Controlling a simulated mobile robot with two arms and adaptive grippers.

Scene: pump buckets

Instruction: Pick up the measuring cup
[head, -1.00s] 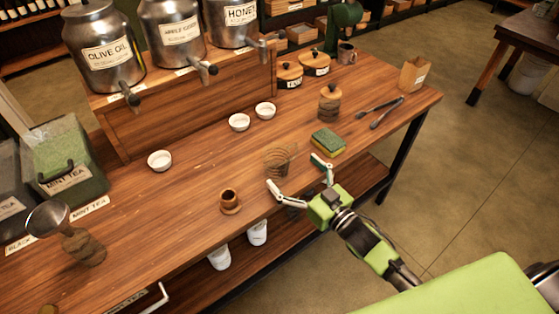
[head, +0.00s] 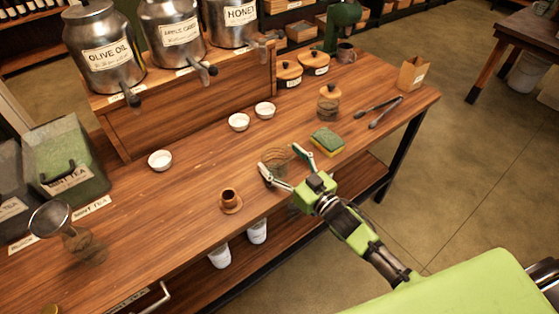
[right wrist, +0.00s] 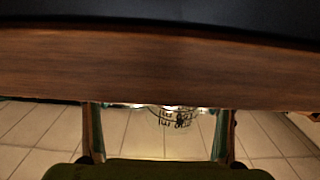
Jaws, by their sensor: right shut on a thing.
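The measuring cup (head: 275,158) is clear glass and stands on the wooden table near its front edge in the head view. Only part of it shows in the right wrist view, as a glass rim with dark markings (right wrist: 176,117) between the fingers. My right gripper (head: 281,157) reaches in over the front edge, with one finger on each side of the cup. It is shut on the cup, which looks upright and still at table height. The right wrist view shows both fingers (right wrist: 158,112). My left gripper is not in view.
A green and yellow sponge (head: 327,141) lies just right of the cup. Tongs (head: 380,112), a lidded jar (head: 329,103) and white bowls (head: 239,122) stand farther back.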

